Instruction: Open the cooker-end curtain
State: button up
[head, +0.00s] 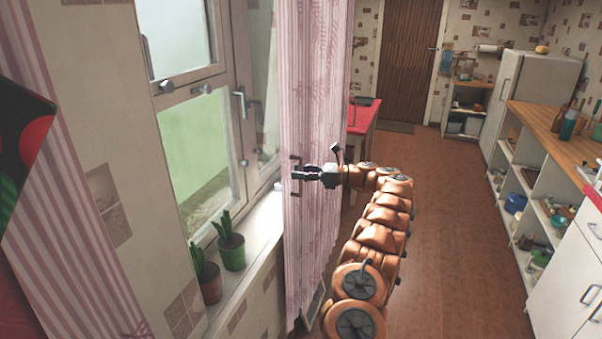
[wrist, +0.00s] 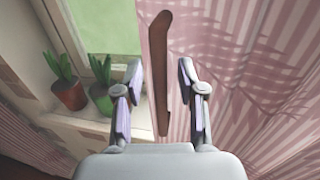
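A pink striped curtain (head: 312,80) hangs at the right end of the window in the head view. It fills the right side of the wrist view (wrist: 250,75). A brown bar-shaped handle (wrist: 160,70) stands at its edge, and also shows in the head view (head: 295,190). My gripper (head: 303,173) is at the handle. In the wrist view its fingers (wrist: 160,95) are open, one on each side of the handle, with gaps visible. A second striped curtain (head: 75,170) hangs at the left. I cannot tell from a cooker which end is which; none is visible.
The window (head: 205,140) and sill (head: 255,235) lie left of the gripper. A red table (head: 362,115) is behind the curtain. The floor (head: 450,230) at right is clear.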

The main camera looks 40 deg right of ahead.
jog(key=v, duration=1.2)
jog(key=shift+s+d, duration=0.1)
dwell(0.7)
